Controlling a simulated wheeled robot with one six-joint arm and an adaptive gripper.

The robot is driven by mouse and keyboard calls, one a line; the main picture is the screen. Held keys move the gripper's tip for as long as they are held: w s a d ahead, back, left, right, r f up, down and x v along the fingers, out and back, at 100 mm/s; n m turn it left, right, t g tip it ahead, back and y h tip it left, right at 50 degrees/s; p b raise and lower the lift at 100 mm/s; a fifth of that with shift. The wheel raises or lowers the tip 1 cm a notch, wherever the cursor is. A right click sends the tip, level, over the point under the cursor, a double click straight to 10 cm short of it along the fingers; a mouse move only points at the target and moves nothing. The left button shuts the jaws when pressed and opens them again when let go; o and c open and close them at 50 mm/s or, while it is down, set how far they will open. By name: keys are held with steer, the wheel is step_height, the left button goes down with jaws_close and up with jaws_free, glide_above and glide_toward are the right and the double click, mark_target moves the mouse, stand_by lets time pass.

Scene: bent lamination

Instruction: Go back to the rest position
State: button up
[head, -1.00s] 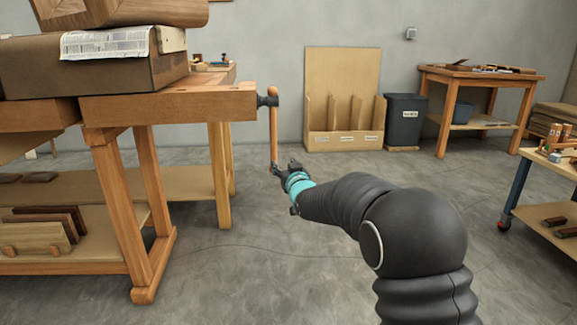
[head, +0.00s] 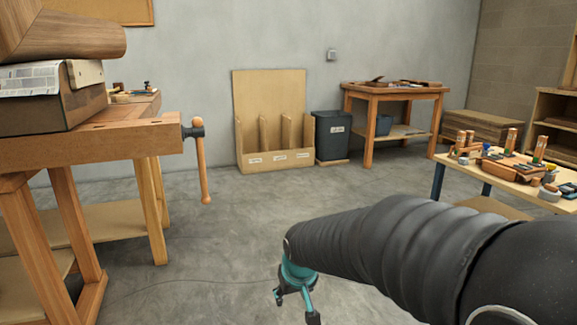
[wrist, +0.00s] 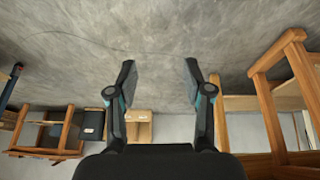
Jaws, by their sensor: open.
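My gripper (head: 296,298) hangs at the end of my black arm near the bottom middle of the head view, over bare grey floor. Its teal and dark fingers point down. In the wrist view my gripper (wrist: 157,84) shows both fingers wide apart with nothing between them. It touches nothing that I can see.
A wooden workbench (head: 95,142) with a vise handle (head: 202,165) stands at left. A cart (head: 490,178) with tools is at right. A panel rack (head: 268,120), a dark bin (head: 333,135) and a wooden table (head: 395,90) stand at the back. The middle floor is clear.

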steer(key=s+d+r+m+p, duration=0.1)
steer(key=s+d+r, duration=0.3)
steer(key=s, duration=0.3)
steer(key=s+d+r+m+p, duration=0.1)
steer(key=s+d+r+p, duration=0.1)
steer(key=s+d+r, duration=0.3)
steer(key=s+d+r+m+t+h+p, duration=0.1)
steer(key=s+d+r, duration=0.3)
steer(key=s, duration=0.7)
steer(key=shift+d+r+m+p, duration=0.15)
steer(key=shift+d+m+p, duration=0.35)
steer(key=shift+d, duration=0.45)
steer(key=shift+a, duration=0.1)
